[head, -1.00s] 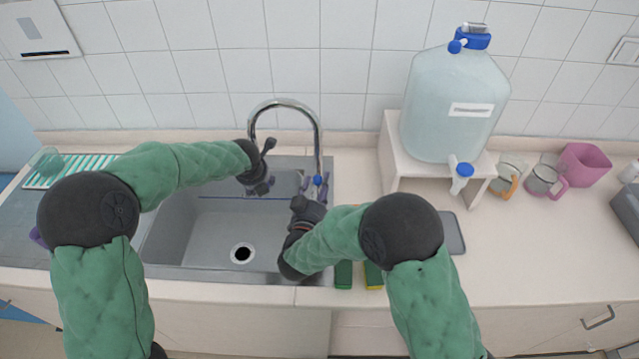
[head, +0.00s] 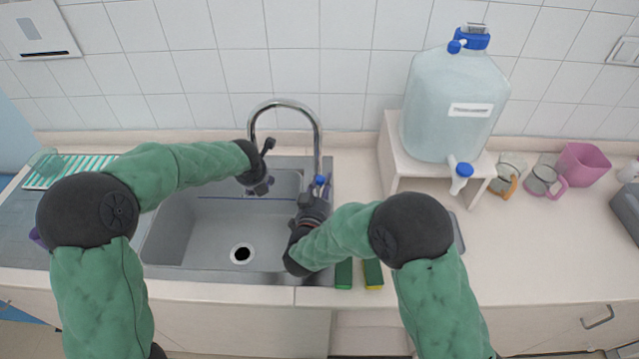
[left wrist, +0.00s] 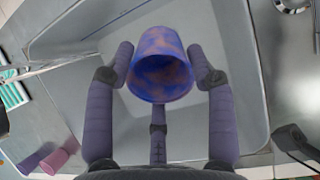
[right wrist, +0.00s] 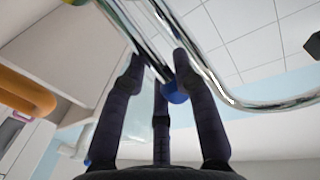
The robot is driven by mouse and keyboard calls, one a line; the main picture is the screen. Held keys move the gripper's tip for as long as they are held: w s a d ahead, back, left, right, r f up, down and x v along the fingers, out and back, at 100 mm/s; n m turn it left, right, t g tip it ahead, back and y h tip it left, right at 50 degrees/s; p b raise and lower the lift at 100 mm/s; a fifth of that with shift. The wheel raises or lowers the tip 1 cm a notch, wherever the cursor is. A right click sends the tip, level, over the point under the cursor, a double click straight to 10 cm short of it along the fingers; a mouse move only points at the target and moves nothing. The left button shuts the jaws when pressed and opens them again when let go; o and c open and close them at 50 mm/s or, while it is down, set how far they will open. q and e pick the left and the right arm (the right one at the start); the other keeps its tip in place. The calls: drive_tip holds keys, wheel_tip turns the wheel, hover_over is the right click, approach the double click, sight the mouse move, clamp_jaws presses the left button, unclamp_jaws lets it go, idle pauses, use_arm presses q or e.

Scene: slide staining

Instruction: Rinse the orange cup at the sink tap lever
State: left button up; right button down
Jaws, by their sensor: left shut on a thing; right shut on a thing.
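My left gripper (head: 262,182) is over the sink basin. In the left wrist view it (left wrist: 165,70) is shut on a cup (left wrist: 160,62), which is blue-purple with orange patches and has its round end toward the camera. The cup is hidden in the head view. The chrome tap (head: 318,140) arches up behind the basin, with a blue-tipped lever (head: 319,181) low on its post. My right gripper (head: 316,192) is at this lever. In the right wrist view its fingers (right wrist: 155,75) close around the tap part with the blue knob (right wrist: 175,93).
The grey sink basin (head: 185,245) has a drain (head: 242,254). A large water jug (head: 455,105) on a white stand is to the right, with mugs (head: 545,181) beyond. Sponges (head: 373,273) lie at the front edge. A striped mat (head: 75,172) is on the left.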

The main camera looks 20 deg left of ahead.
drive_tip(key=shift+d+f, duration=0.1)
drive_tip(key=shift+d, duration=0.05)
drive_tip(key=c, duration=1)
unclamp_jaws()
drive_tip(key=s, duration=1.2)
drive_tip(key=shift+d+r, duration=0.2)
drive_tip(key=shift+d, duration=0.05)
